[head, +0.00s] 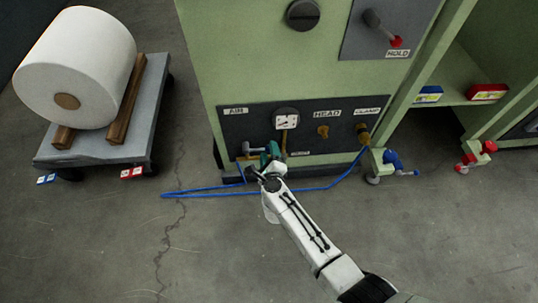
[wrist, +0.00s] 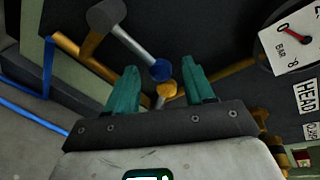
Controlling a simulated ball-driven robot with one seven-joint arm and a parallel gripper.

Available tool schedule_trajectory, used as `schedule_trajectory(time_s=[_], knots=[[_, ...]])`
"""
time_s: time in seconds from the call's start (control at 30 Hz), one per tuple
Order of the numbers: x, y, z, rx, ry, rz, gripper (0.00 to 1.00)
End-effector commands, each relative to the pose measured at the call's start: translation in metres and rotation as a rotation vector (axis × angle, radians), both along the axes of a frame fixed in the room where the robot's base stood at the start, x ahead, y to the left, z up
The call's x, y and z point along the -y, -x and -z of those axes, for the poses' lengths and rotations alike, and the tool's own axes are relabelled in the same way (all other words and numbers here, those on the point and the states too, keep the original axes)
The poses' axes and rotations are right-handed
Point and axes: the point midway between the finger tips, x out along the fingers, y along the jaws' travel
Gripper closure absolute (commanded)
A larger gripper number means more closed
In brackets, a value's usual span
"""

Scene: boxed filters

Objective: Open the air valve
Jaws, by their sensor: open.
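The air valve (wrist: 118,32) has a dark grey hub and a metal lever ending in a blue knob (wrist: 162,70). In the wrist view the lever slants down to the right, and the knob appears between the fingertips. My gripper (wrist: 160,78) is open, with teal fingers on either side of the knob; I cannot tell whether either touches it. In the head view my gripper (head: 268,156) is at the lower left of the dark panel, below the AIR label (head: 236,111), and partly hides the valve (head: 247,148).
A pressure gauge (head: 286,118) sits just right of the valve, with brass fittings (head: 322,131) beyond. Brass pipe (wrist: 75,55) runs behind the fingers. A blue hose (head: 305,189) lies along the floor. A cart (head: 100,150) with a white roll (head: 75,62) stands at left.

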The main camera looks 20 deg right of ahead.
Motion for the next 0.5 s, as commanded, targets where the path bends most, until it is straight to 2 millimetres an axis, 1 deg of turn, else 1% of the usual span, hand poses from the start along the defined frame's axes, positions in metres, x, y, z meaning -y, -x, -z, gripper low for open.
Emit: schedule_trajectory(time_s=[0.23,0.27,0.5], knots=[[0.0001,-0.0007,-0.0003,0.0,0.0,0.0,0.47],[0.0001,-0.0007,-0.0003,0.001,0.0,-0.001,0.49],[-0.0001,-0.0005,-0.0002,0.001,0.0,-0.001,0.72]])
